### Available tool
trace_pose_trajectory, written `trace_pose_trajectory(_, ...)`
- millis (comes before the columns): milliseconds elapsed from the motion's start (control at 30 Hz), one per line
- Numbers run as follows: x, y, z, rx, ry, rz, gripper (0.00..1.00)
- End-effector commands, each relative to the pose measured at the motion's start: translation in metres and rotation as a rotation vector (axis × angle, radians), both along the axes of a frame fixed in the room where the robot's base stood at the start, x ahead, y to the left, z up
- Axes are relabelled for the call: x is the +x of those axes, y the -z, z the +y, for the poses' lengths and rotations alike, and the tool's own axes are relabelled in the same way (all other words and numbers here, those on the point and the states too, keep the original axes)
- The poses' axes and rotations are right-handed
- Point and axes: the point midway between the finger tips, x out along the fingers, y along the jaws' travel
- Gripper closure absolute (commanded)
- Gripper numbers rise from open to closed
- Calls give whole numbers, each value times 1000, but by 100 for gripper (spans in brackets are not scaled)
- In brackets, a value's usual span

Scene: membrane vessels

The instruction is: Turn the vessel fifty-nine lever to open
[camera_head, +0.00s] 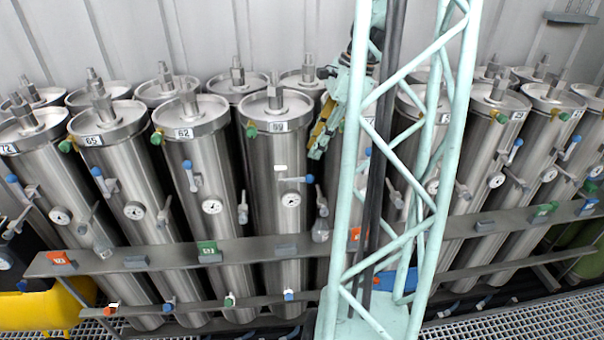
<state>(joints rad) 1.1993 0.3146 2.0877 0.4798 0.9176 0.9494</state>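The vessel fifty-nine (272,155) is a tall steel cylinder left of my column in the head view. Its small label looks like 59, though the digits are blurred. A lever with a blue end (308,179) sticks out sideways on its front, nearly level, above a round gauge (291,200). My gripper (318,150), yellow and dark, hangs just right of this vessel's upper part, above the lever's blue end. They look apart, but the depth is unclear. My column hides part of my arm, and the finger gap does not show clearly.
Similar vessels stand close on both sides, including one labelled 62 (205,150) with its own blue lever (187,166). A grey horizontal rail (170,255) with coloured tags crosses in front. A yellow container (40,308) sits at lower left.

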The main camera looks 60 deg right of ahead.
Motion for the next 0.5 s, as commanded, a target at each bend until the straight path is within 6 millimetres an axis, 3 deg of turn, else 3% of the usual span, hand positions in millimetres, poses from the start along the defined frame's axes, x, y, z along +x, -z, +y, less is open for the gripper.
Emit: trace_pose_trajectory(500,21,64,17,2,-2,1,81)
